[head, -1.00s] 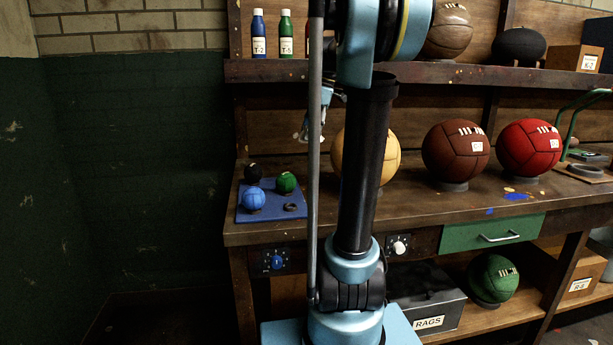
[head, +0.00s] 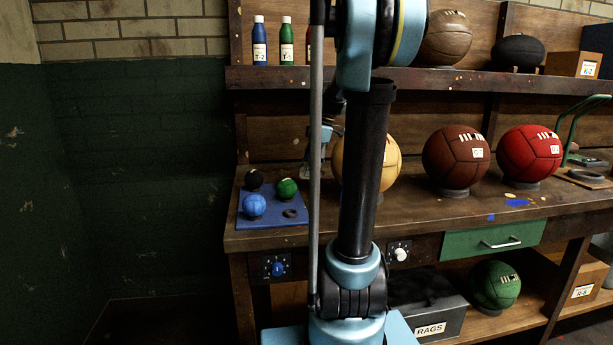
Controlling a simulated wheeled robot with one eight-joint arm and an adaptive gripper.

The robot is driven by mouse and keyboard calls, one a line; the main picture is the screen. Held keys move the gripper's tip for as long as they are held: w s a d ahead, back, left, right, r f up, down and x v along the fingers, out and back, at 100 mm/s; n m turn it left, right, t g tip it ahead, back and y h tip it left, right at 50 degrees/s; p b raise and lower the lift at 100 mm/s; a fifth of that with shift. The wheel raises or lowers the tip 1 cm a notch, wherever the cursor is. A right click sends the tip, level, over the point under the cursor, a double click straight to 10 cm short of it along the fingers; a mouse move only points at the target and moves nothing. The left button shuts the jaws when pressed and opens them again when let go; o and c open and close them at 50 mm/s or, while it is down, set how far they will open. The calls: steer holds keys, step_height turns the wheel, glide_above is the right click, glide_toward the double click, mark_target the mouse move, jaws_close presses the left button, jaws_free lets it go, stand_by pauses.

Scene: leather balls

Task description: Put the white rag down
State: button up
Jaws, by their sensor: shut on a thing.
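My gripper (head: 312,165) is partly visible behind the thin grey upright and my arm. It is low over the workbench (head: 408,213), left of the yellow ball (head: 386,162). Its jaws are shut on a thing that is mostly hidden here. I cannot make out the white rag's outline, nor whether it touches the bench top.
A blue mat (head: 262,217) with three small balls lies left of my gripper. A brown ball (head: 455,157) and a red ball (head: 529,153) stand to the right. The shelf (head: 430,78) runs above. A grey RAGS box (head: 430,308) sits below.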

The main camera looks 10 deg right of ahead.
mark_target(305, 181)
step_height(305, 181, down, 4)
steer(key=shift+r, duration=0.25)
steer(key=w, duration=0.3)
steer(key=shift+w+f, duration=0.1)
steer(key=shift+w, duration=0.9)
steer(key=shift+w+f, duration=0.25)
steer(key=shift+w, duration=0.5)
steer(key=shift+w+f, duration=0.25)
steer(key=shift+w, duration=0.5)
steer(key=shift+f, duration=0.1)
steer(key=o, duration=1)
